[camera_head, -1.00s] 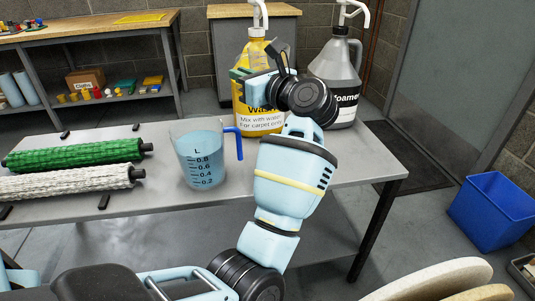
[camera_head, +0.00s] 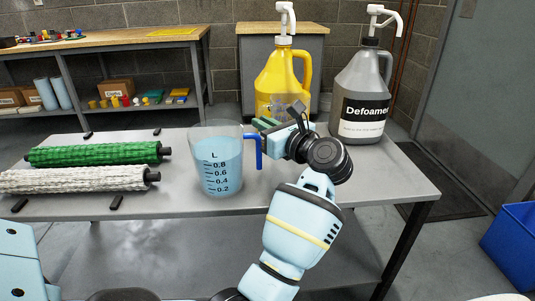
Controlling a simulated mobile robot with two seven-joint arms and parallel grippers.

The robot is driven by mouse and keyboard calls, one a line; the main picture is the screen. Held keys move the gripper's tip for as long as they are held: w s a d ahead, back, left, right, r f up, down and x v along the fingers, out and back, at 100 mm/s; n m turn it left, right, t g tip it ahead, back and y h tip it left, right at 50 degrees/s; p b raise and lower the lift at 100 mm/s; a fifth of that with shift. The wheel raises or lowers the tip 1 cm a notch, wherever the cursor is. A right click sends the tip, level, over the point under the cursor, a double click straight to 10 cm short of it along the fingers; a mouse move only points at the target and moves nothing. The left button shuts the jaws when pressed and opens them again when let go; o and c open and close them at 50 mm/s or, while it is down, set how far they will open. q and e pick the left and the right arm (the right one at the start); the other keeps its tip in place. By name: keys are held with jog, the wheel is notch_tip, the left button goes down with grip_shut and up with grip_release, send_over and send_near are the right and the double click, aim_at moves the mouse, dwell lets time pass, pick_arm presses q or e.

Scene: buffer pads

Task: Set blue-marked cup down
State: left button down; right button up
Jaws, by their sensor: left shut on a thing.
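The blue-marked cup is a clear measuring cup (camera_head: 218,165) with a dark L scale, pale blue contents and a blue handle on its right side. It is upright and appears to rest on the grey table (camera_head: 330,190). My left gripper (camera_head: 266,127) reaches in from the lower middle and is shut at the top of the blue handle. The cup and gripper partly hide the exact contact. My right gripper is not in view.
A yellow jug (camera_head: 283,75) and a grey Defoamer jug (camera_head: 364,95) stand behind the gripper. A green roller (camera_head: 95,154) and a white roller (camera_head: 75,180) lie to the left. The table front right of the cup is clear.

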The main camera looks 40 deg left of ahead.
pick_arm(q)
jog(key=shift+f, duration=0.3)
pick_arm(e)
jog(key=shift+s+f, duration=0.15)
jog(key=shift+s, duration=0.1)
